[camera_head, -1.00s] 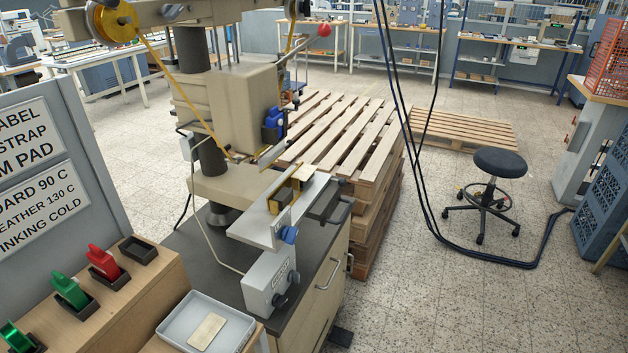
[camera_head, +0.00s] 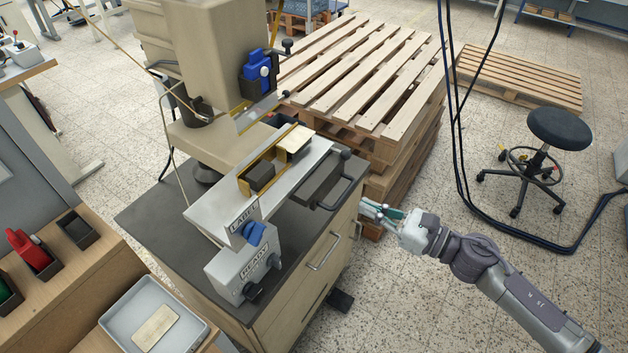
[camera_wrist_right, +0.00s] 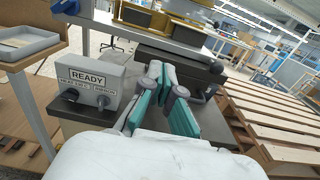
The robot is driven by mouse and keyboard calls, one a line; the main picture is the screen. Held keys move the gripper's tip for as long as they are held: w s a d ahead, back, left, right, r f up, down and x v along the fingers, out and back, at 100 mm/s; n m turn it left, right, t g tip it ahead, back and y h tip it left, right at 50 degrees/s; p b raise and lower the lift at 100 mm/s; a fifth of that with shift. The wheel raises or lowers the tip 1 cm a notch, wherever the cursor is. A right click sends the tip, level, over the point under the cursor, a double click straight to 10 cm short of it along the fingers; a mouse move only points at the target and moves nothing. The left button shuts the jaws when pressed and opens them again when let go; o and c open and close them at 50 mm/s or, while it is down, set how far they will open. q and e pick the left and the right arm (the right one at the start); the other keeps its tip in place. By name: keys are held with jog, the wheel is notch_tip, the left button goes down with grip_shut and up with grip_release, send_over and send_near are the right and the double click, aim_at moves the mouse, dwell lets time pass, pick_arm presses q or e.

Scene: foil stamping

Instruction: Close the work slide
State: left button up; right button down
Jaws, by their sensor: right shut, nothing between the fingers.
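The work slide (camera_head: 318,186) is a dark plate with a black bar handle (camera_head: 348,190), sticking out from the right side of the beige stamping press (camera_head: 205,65). A black knob stands at its far corner. In the wrist view, the dark slide (camera_wrist_right: 185,61) is beyond my fingers. My right gripper (camera_head: 368,209), with green finger pads, is shut and empty. In the head view it appears just right of and below the handle, and I see no contact. It also shows in the wrist view (camera_wrist_right: 162,75). My left gripper is out of view.
The READY control box (camera_head: 243,272) stands on the cabinet top, with the LABEL plate and blue knob above it. Stacked pallets (camera_head: 360,70) rise behind the slide. A grey tray (camera_head: 120,312) is front left. Hanging cables and a stool (camera_head: 558,127) are right.

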aim_at(253, 153)
jog(key=p+x, duration=0.5)
jog(key=x, duration=0.8)
jog(key=shift+w+r, duration=0.1)
jog(key=shift+w, duration=0.1)
jog(key=shift+w+a+p, duration=0.15)
jog(key=shift+a+p, duration=0.05)
jog(key=shift+p, duration=0.1)
jog(key=shift+w+a+b, duration=0.25)
jog(key=shift+a+b, duration=0.1)
jog(key=b+x, duration=0.3)
jog(key=x, duration=0.2)
jog(key=b+x, duration=0.3)
jog(key=x, duration=0.2)
jog(key=b+x, duration=0.3)
jog(key=x, duration=0.2)
jog(key=shift+w+a+f, duration=0.15)
jog(key=shift+a+f, duration=0.1)
jog(key=shift+f, duration=0.05)
jog(key=shift+w+a, duration=0.2)
jog(key=shift+a, duration=0.1)
jog(key=shift+r, duration=0.4)
jog(key=shift+r, duration=0.1)
